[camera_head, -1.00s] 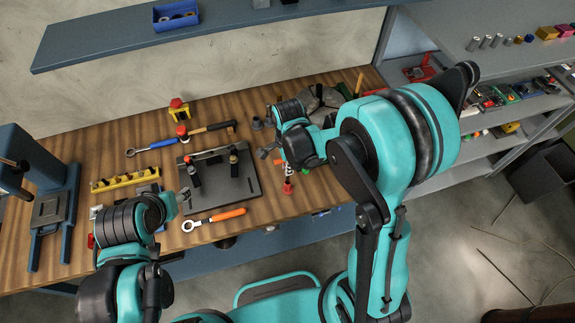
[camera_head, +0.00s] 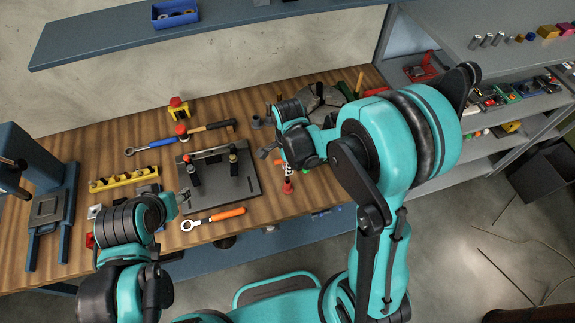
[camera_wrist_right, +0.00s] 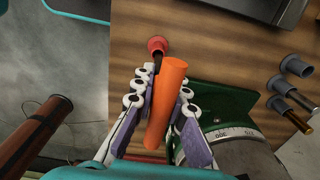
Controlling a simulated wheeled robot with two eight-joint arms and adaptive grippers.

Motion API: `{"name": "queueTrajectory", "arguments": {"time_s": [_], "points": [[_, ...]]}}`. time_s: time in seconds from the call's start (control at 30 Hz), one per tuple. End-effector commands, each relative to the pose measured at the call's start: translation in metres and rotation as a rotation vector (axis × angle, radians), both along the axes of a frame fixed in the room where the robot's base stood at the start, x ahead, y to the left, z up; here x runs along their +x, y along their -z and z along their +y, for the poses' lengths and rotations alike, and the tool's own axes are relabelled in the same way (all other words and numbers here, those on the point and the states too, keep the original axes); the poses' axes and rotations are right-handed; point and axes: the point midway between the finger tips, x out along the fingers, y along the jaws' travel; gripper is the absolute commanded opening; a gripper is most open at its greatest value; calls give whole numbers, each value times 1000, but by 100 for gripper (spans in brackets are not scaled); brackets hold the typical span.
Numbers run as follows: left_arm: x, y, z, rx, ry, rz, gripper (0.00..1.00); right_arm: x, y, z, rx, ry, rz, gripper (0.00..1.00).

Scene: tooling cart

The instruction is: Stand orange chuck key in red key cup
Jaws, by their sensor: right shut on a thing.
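The orange chuck key (camera_wrist_right: 165,105) is in my right gripper (camera_wrist_right: 158,112), whose fingers are shut on its handle in the right wrist view. A dark shaft runs from the handle toward the red key cup (camera_wrist_right: 157,45). I cannot tell whether the shaft tip is inside the cup or just above it. In the head view the red key cup (camera_head: 288,187) stands on the bench directly below my right gripper (camera_head: 284,166). My left gripper (camera_head: 184,196) hovers near the bench's front edge, and its finger opening is unclear.
An orange-handled wrench (camera_head: 214,219) lies in front of a dark fixture plate (camera_head: 230,190). A grey chuck on a green base (camera_wrist_right: 225,105) is close beside my right fingers. Grey cups (camera_wrist_right: 280,84) stand to its right. A yellow rack (camera_head: 122,179) is at left.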

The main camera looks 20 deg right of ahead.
Motion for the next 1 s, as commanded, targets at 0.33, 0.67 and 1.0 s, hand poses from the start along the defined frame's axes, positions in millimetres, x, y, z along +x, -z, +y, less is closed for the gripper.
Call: {"name": "queueTrajectory", "arguments": {"time_s": [0.33,0.67,1.0], "points": [[0,5,0,0,0,0,48,0,6,0,0,0,0,0],[0,10,0,0,0,0,48,0,11,0,0,0,0,0],[0,15,0,0,0,0,48,0,16,0,0,0,0,0]]}}
